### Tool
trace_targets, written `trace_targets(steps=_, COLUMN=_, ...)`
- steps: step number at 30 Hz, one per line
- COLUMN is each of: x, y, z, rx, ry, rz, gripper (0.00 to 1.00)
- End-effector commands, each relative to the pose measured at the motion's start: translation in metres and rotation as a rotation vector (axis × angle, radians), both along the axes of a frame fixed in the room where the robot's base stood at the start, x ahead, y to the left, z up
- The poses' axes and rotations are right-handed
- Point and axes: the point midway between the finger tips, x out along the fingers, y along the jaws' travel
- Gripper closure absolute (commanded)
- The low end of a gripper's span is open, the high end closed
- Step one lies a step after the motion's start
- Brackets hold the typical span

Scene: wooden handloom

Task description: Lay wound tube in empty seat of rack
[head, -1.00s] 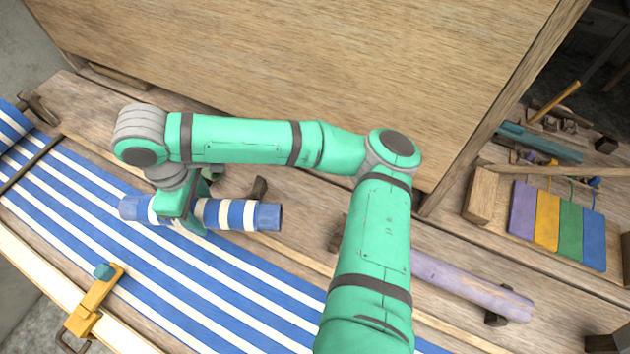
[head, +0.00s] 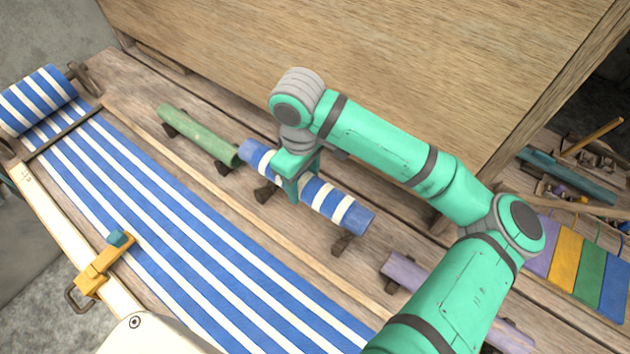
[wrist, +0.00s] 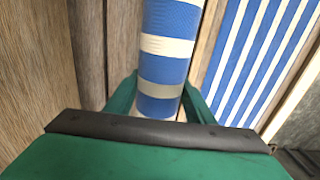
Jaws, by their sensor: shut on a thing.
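The wound tube (head: 352,214) is blue and white striped with bare blue ends. My gripper (head: 293,190) is shut around its middle, and the fingers straddle it in the wrist view (wrist: 157,100). The tube lies about level and lengthwise along the rack, over the empty seat between the other tubes. Two dark brackets of that seat show, one at the left (head: 265,192) and one at the right (head: 343,243). The tube seems a little above them; contact is not clear. A green tube (head: 200,135) and a lilac tube (head: 400,272) lie in the neighbouring seats.
Striped cloth (head: 190,230) stretches along the loom in front of the rack, up to a cloth roll (head: 40,98). A yellow clamp (head: 100,268) sits on the front beam. A tall wooden panel (head: 350,60) stands behind. Colour swatches (head: 570,260) lie at right.

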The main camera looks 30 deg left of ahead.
Motion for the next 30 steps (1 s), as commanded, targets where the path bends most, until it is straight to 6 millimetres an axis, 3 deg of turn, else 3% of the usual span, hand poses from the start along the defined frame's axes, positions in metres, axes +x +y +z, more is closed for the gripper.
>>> trace_targets(steps=30, x=0.0, y=0.0, z=-0.079, rx=0.0, ry=0.002, rz=-0.001, gripper=0.85)
